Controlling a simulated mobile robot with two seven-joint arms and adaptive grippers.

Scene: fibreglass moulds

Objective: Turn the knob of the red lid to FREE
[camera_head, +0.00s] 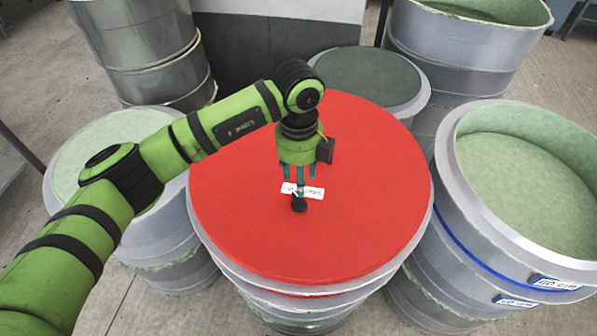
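The red lid (245,235) is a large round disc on top of a grey drum in the middle of the head view. A small black knob (299,204) sits near its centre. Just behind the knob is a white label (314,193) with dark lettering, partly covered and too small to read. My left gripper (300,180) comes in from the left and points down over the label and knob. Its narrow teal fingers are close to the knob; whether they touch or grip it cannot be told. The knob's setting is not readable. My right gripper is out of view.
A dark-topped drum (370,75) is behind the lid. A pale-green-topped drum (90,145) is at left, a metal drum (140,45) behind it. Drums crowd the lid closely.

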